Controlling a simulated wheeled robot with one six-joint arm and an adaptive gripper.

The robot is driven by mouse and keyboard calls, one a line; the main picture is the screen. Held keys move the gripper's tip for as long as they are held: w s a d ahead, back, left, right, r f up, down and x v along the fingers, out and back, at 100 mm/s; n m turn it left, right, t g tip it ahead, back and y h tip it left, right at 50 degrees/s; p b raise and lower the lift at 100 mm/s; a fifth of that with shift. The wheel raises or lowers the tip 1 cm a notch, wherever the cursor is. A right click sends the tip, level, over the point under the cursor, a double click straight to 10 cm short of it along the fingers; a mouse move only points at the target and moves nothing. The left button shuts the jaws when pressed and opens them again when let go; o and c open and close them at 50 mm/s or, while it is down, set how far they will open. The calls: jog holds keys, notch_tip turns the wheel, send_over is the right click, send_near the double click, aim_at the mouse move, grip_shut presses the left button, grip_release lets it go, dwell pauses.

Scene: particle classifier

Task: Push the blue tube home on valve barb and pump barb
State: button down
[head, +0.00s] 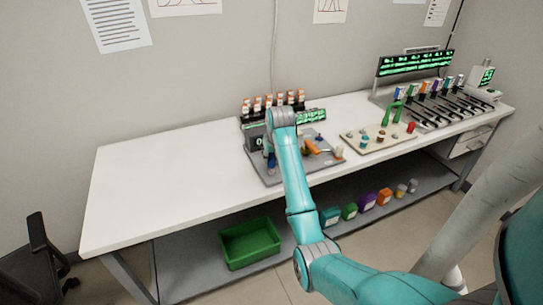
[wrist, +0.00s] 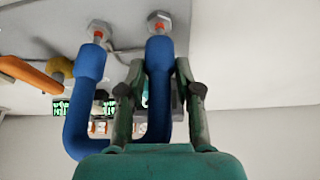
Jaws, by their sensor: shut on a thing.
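The blue tube (wrist: 84,110) is a thick U-shaped piece in the wrist view. Its left end sits at one metal barb with a hex base (wrist: 98,27), and its right end at another (wrist: 159,20). A red-orange band shows between each tube end and its hex base. I cannot tell which barb is the valve's and which the pump's. My gripper (wrist: 159,68) is shut around the right leg of the tube, just below its end.
An orange bar (wrist: 30,74) with a yellow fitting (wrist: 60,66) lies left of the tube in the wrist view. In the head view, a grey plate (head: 268,177) carries the apparatus, with a rack of orange-capped vials (head: 270,101) behind. The table's left half (head: 165,175) is clear.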

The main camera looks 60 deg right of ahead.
jog(key=shift+f, duration=1.45)
jog(key=c, duration=0.7)
grip_release()
jog(key=shift+v, duration=3.8)
